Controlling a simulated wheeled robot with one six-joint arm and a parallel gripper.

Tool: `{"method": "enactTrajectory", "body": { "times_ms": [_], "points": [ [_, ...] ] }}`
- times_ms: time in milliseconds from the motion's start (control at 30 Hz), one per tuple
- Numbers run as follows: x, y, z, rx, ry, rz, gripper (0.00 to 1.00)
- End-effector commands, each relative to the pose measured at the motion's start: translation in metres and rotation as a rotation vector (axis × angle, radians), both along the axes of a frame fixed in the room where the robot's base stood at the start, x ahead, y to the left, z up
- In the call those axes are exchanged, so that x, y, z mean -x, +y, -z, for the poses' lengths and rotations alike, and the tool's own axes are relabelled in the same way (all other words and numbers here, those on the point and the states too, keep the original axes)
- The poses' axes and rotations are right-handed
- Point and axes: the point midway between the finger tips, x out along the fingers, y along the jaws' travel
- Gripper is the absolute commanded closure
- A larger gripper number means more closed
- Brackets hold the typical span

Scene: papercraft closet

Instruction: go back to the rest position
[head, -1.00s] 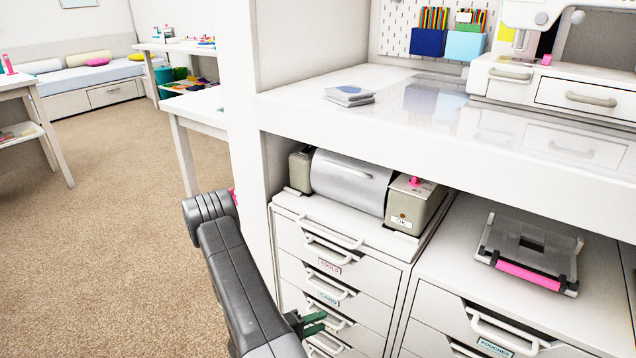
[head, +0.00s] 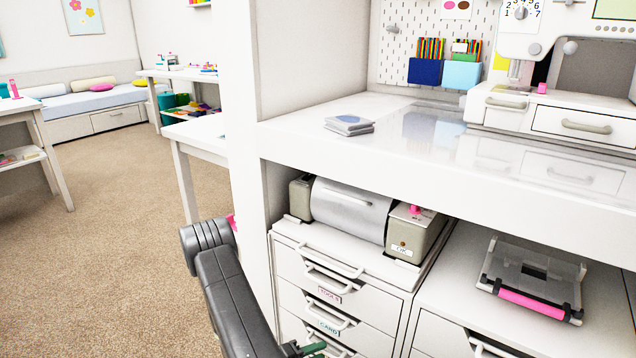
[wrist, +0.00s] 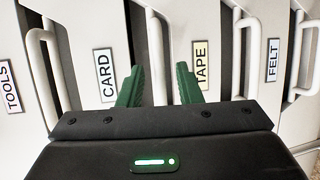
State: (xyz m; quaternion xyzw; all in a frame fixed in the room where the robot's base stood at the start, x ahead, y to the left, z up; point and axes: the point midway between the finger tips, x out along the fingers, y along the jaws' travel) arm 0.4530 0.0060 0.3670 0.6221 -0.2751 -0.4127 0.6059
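I cannot tell whether the fingers touch the drawer fronts or handles. In the head view only a green part of my gripper (head: 312,348) shows at the bottom edge, beside my dark arm and low in front of the drawer unit (head: 290,262).
A white counter (head: 300,125) overhangs the drawers. Under it are a silver-and-beige machine (head: 350,205) and a clear tray with a pink edge (head: 530,280). A white upright panel (head: 245,150) stands close to my arm. Carpet (head: 110,230) is open on the left.

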Motion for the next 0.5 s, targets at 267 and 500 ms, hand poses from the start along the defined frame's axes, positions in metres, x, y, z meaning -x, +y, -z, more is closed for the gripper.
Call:
{"method": "enactTrajectory", "body": {
  "times_ms": [267, 500],
  "points": [
    [0.016, 0.028, -0.007, 0.000, 0.000, -0.005, 0.68],
    [0.030, 0.052, -0.012, -0.002, 0.000, -0.005, 0.68]
  ]
}}
